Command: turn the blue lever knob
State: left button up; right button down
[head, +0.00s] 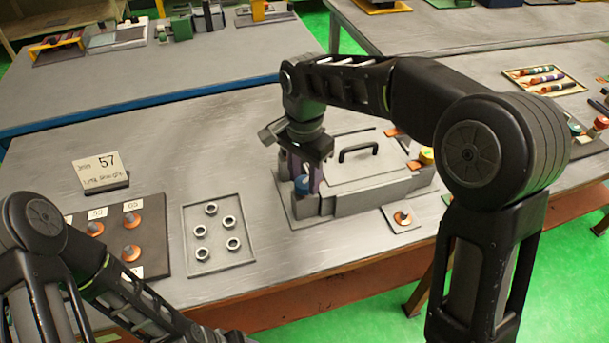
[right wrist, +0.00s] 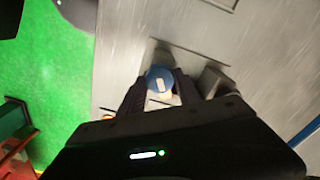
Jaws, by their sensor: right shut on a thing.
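The blue lever knob (head: 303,185) is at the left front corner of a grey machine box (head: 360,165) with a black handle on its lid. In the right wrist view the round blue knob (right wrist: 160,79), with a pale mark on it, sits between the fingers. My right gripper (head: 303,172) points down over that corner and is shut on the blue knob; its fingers partly hide the knob's lower part. It also shows in the right wrist view (right wrist: 158,90). My left arm is at the lower left; its gripper is out of view.
A grey tray (head: 190,255) with several metal rings lies left of the machine. A dark board (head: 158,235) with copper-coloured parts and a card marked 57 (head: 100,172) are further left. Bare table lies behind the tray.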

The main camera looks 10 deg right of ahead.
aim_at(304, 182)
jog(key=m, duration=0.5)
jog(key=shift+w+r, duration=0.15)
jog(key=shift+r, duration=0.1)
dwell(0.3)
jog(key=c, duration=1.3)
grip_release()
jog(key=o, duration=0.4)
jog(key=shift+f, duration=0.15)
jog(key=shift+o, duration=0.2)
jog(key=shift+r, duration=3.9)
jog(key=shift+s, duration=0.2)
